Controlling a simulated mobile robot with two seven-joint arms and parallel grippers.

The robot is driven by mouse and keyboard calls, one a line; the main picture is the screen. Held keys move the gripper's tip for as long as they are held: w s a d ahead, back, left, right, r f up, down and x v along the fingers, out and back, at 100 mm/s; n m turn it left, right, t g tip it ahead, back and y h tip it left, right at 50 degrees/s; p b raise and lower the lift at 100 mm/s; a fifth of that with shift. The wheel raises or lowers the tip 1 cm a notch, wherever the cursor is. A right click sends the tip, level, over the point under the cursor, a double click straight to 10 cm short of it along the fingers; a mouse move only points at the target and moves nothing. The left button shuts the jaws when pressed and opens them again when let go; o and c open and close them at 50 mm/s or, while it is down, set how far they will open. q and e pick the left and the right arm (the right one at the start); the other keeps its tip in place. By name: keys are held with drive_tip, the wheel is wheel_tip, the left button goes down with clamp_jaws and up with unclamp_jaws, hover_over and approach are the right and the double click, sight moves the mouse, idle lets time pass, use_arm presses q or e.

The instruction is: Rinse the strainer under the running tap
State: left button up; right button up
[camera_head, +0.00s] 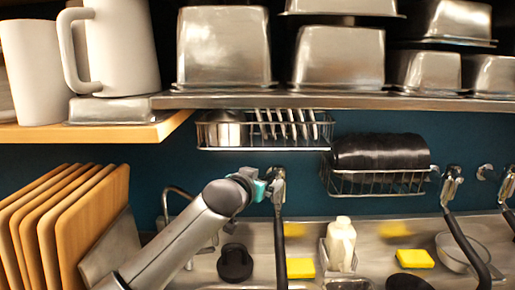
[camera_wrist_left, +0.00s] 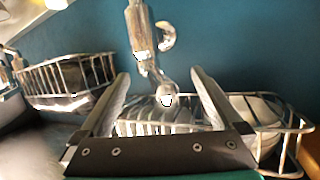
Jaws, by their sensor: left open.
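My left gripper (camera_head: 264,187) is raised in front of the back wall, beside a metal tap head with a black hose (camera_head: 279,184). In the left wrist view my left gripper (camera_wrist_left: 160,72) is open, and the metal tap fitting (camera_wrist_left: 145,32) shows beyond and between its fingers. I cannot tell whether they touch. No water stream is visible. A round grey bowl-shaped thing (camera_head: 463,252), perhaps the strainer, sits at the right of the counter, partly behind another hose. I cannot make out mesh. My right gripper is out of view.
A wire rack of dishes (camera_head: 265,148) and a rack with a black roll (camera_head: 380,183) hang above. Yellow sponges (camera_head: 414,258), a white bottle (camera_head: 341,243) and a black round thing (camera_head: 235,262) stand below. Wooden boards (camera_head: 92,225) stand left.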

use_arm(q)
drive_tip(key=shift+s+d+p, duration=0.15)
drive_tip(key=shift+s+d, duration=0.2)
drive_tip(key=shift+d, duration=0.4)
drive_tip(key=shift+s+d+p, duration=0.1)
drive_tip(key=shift+s+d, duration=0.2)
drive_tip(key=shift+d, duration=0.5)
drive_tip(key=shift+s+d+p, duration=0.15)
drive_tip(key=shift+s+d, duration=0.2)
drive_tip(key=shift+d, duration=0.4)
drive_tip(key=d+p+v, duration=0.1)
drive_tip(key=p+v, duration=0.7)
drive_tip(key=v, duration=0.1)
drive_tip(key=shift+s+d, duration=0.2)
